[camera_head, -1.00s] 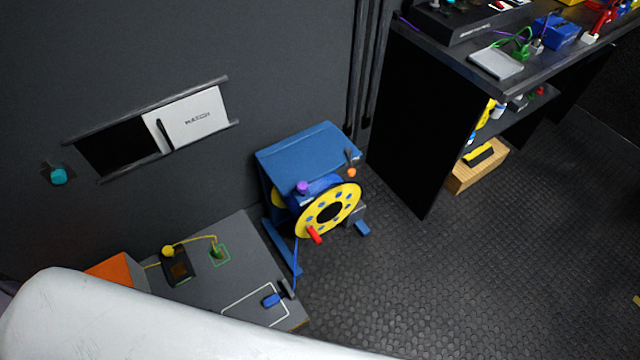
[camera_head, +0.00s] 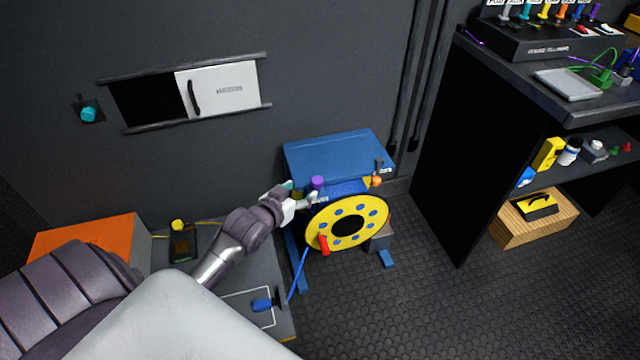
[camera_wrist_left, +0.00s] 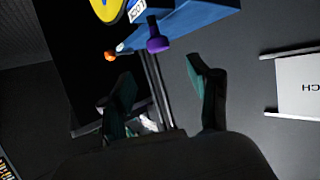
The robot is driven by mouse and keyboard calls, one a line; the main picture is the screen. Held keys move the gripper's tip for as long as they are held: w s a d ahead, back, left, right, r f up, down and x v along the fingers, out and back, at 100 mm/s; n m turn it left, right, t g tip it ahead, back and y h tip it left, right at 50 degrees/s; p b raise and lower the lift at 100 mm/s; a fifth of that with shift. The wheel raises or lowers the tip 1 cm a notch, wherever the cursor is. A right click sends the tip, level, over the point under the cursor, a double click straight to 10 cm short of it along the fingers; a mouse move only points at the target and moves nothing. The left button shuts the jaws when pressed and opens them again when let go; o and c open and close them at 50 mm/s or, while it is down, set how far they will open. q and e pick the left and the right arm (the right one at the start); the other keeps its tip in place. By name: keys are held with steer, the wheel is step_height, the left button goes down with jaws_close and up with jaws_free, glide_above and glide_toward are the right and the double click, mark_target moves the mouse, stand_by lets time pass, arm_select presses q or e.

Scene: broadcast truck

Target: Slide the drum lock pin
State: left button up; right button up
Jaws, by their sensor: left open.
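The yellow-flanged cable drum (camera_head: 372,213) sits in a blue stand (camera_head: 335,152) against the wall. A purple knob (camera_head: 317,181) stands up beside the drum at its upper left; it also shows in the left wrist view (camera_wrist_left: 157,40), near a white label (camera_wrist_left: 137,9) that seems to read LOCK. My left gripper (camera_head: 300,193) is open just left of the knob. In the left wrist view the knob is ahead of the parted fingers (camera_wrist_left: 161,82), apparently not between them. My right gripper is not seen.
An orange knob (camera_head: 377,181) is on the stand's right side, and a red crank handle (camera_head: 324,244) on the drum's face. A blue cable (camera_head: 297,275) runs to a blue plug (camera_head: 264,304) on the low grey platform. A dark shelf unit (camera_head: 455,150) stands right; floor between is clear.

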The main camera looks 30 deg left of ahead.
mark_target(317, 180)
arm_select(q)
steer(key=b+x, duration=0.2)
steer(key=x, duration=0.5)
steer(key=shift+w+d+f, duration=0.1)
steer(key=shift+w+f, duration=0.1)
steer(key=shift+f, duration=0.1)
steer(key=shift+b+x, duration=0.35)
steer(key=shift+x, duration=0.5)
steer(key=shift+w+f, duration=0.1)
steer(key=shift+w, duration=0.3)
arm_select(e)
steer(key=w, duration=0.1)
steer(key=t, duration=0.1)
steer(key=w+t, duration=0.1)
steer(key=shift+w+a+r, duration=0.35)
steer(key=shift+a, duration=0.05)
arm_select(q)
jaws_close()
